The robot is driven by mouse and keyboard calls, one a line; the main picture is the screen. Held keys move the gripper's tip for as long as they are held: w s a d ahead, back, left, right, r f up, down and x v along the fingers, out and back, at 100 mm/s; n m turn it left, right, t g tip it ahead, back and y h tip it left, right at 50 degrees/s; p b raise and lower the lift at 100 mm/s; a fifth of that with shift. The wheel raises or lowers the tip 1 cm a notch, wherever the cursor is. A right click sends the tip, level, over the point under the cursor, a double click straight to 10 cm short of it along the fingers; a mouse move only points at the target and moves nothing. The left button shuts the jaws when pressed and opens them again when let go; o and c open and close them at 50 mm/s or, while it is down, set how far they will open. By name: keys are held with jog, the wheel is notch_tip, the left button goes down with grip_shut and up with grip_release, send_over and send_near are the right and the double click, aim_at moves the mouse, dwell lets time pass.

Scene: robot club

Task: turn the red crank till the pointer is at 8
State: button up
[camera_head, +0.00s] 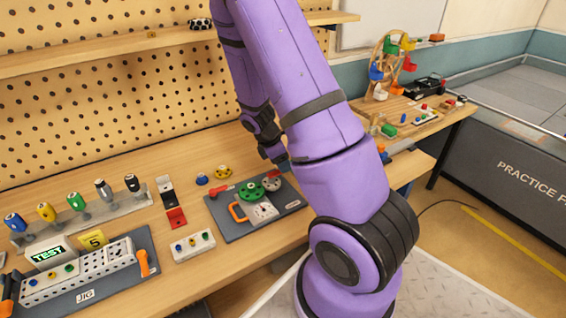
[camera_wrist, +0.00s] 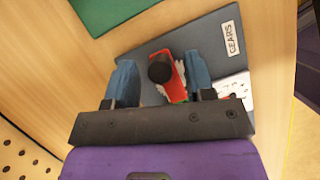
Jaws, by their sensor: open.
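The red crank (camera_wrist: 180,80) with its black knob (camera_wrist: 160,68) lies between the two blue fingers of my gripper (camera_wrist: 160,80) in the wrist view. The fingers are open, one on each side, with a gap to the knob on both sides. In the head view my gripper (camera_head: 283,164) points down over the back of the grey gear board (camera_head: 232,232). A green gear (camera_head: 252,190) and a white dial (camera_head: 263,211) show on the board. The dial's pointer and numbers are too small to read. Part of the crank is hidden under the gripper.
A white block (camera_head: 194,245) and a red-and-black piece (camera_head: 175,217) lie left of the board. A jig (camera_head: 85,297) and a row of coloured-handled tools stand further left. The pegboard (camera_head: 120,100) rises behind.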

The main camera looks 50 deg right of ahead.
jog(key=shift+d+f, duration=0.15)
jog(key=shift+f, duration=0.15)
jog(key=c, duration=0.8)
jog(key=shift+s+m, duration=0.2)
jog(key=shift+m, duration=0.3)
